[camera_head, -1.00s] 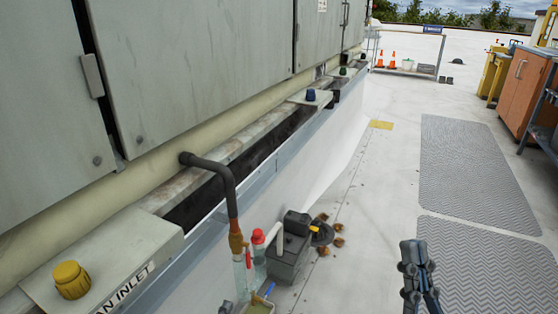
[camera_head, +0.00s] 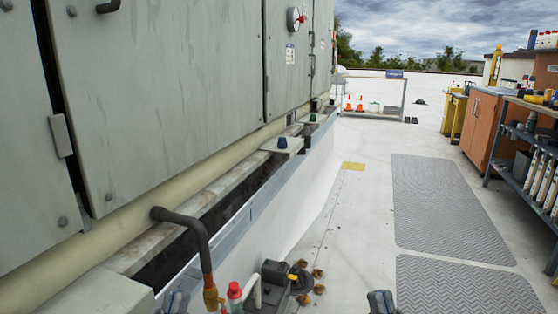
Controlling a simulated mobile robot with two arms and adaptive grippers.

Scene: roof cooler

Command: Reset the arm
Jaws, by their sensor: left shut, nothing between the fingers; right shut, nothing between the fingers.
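My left gripper (camera_head: 176,301) shows only in part at the bottom edge, left of the pipe's brass fitting, and is shut and empty. My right gripper (camera_head: 382,301) is also cut off by the bottom edge, over the pale floor to the right of the black pump, and is shut and empty. Most of both arms is out of view.
The grey cooler cabinet (camera_head: 170,90) fills the left side. A dark bent pipe (camera_head: 190,224), a red-capped bottle (camera_head: 235,294) and a black pump (camera_head: 273,285) stand close in front. Grey mats (camera_head: 440,205) lie right. A workbench (camera_head: 530,160) stands beyond them.

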